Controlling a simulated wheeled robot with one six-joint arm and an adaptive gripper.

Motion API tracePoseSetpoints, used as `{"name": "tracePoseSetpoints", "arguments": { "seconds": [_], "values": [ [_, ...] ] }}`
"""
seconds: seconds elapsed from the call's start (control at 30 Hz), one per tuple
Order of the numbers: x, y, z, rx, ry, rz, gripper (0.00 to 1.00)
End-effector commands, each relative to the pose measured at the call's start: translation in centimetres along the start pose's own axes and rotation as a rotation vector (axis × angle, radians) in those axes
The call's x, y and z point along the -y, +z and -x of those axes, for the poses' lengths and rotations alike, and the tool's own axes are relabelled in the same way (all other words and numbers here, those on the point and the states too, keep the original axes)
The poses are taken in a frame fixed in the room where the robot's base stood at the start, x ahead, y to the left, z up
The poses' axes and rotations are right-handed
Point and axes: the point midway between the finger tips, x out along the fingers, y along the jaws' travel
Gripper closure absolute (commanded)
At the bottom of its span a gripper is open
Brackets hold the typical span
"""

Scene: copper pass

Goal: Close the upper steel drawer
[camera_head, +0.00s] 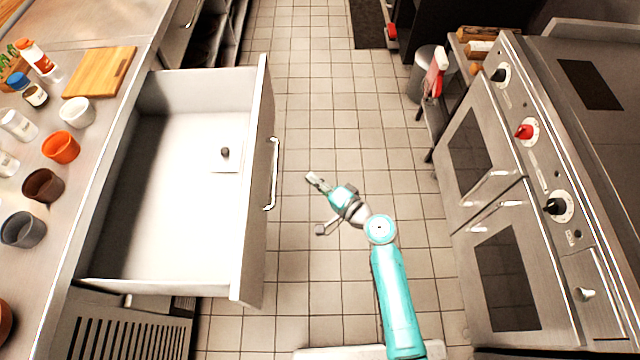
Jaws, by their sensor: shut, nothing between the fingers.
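The steel drawer (258,200) is pulled far out from under the counter on the left, its inside open to view. Its bar handle (273,174) is on the outer side of the front panel, facing the aisle. A small white square piece with a dark knob (225,153) lies in the drawer. My gripper (312,179) is shut and empty, over the aisle just right of the handle and apart from it. Whether another drawer sits below is hidden.
The counter (65,215) on the left holds a cutting board (100,72), several cups and bottles. A stove (510,190) with knobs lines the right side. A bin (420,75) stands farther back. The tiled aisle between is clear.

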Motion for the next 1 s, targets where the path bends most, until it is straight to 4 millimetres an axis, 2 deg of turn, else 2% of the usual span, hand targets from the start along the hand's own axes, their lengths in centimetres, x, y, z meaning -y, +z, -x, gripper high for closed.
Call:
{"name": "tracePoseSetpoints", "arguments": {
  "seconds": [0.1, 0.3, 0.4, 0.6, 1.0],
  "values": [
    [0.1, 0.1, -2.4, 0.003, -0.002, 0.002, 1.00],
    [0.1, 0.1, -6.0, 0.002, 0.000, 0.001, 1.00],
    [0.0, 1.4, -6.8, 0.003, 0.001, 0.001, 1.00],
    [0.0, 2.6, -8.1, -0.001, 0.000, 0.001, 1.00],
    [0.0, 2.8, -8.3, -0.002, 0.001, 0.001, 1.00]
  ]
}}
